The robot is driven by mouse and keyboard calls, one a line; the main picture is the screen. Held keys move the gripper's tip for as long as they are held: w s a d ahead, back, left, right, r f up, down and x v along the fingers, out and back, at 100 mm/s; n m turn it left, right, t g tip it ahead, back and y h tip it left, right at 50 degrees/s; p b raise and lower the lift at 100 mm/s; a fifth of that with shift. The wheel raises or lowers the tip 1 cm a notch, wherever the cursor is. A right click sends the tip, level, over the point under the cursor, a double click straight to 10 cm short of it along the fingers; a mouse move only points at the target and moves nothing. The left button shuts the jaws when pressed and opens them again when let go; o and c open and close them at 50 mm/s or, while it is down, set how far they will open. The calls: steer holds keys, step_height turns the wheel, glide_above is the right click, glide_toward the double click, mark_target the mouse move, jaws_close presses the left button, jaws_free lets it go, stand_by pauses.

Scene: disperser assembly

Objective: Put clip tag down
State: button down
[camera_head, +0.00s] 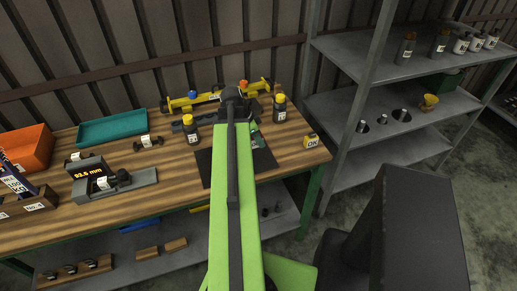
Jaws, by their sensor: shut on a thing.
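My green arm reaches away from the camera over the wooden workbench (165,183). My gripper (238,93) is at its far end, above the back of the bench near a yellow-ended assembly (192,101). The gripper is shut, and the clip tag in it is largely hidden by the arm and the dark gripper body. A small orange-yellow patch shows at the gripper's tip; I cannot tell whether it belongs to the tag. A black mat (207,166) lies under the arm, with a small green part (258,140) at its right.
Dark bottles (191,130) and (280,107) stand close on both sides of the gripper. A teal tray (112,129), orange bin (26,148) and grey gauge (115,183) are left. A metal shelf (385,102) stands right.

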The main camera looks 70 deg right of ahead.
step_height(320, 180, down, 4)
steer(key=b, duration=0.4)
steer(key=shift+f, duration=0.2)
steer(key=shift+r, duration=0.25)
steer(key=shift+f, duration=0.2)
steer(key=c, duration=1.1)
jaws_free()
steer(key=shift+r, duration=0.1)
steer(key=shift+r, duration=0.25)
steer(key=p+v, duration=1.1)
steer(key=shift+a+r, duration=0.15)
steer(key=shift+r, duration=0.2)
